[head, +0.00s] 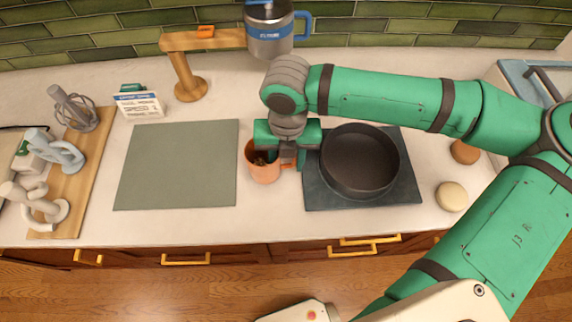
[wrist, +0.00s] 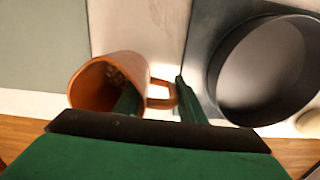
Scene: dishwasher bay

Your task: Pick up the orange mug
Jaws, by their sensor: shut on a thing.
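The orange mug (head: 263,171) stands on the white counter between the grey-green mat and the black pan. Its handle points right, toward the pan. My gripper (head: 287,158) is above the mug's right side, pointing down. In the wrist view the mug (wrist: 98,88) shows its open mouth, with something dark and grainy inside. In that view one finger of my gripper (wrist: 158,104) reaches into the mug and the other is outside by the handle. The gripper is shut on the mug's right side; the exact contact is partly hidden.
The black pan (head: 360,165) sits on a dark mat (head: 413,192) close right of the gripper. The grey-green mat (head: 180,165) to the left is bare. A wooden stand (head: 185,75) and a blue-banded metal mug (head: 270,35) are behind. A cream round item (head: 452,196) lies right.

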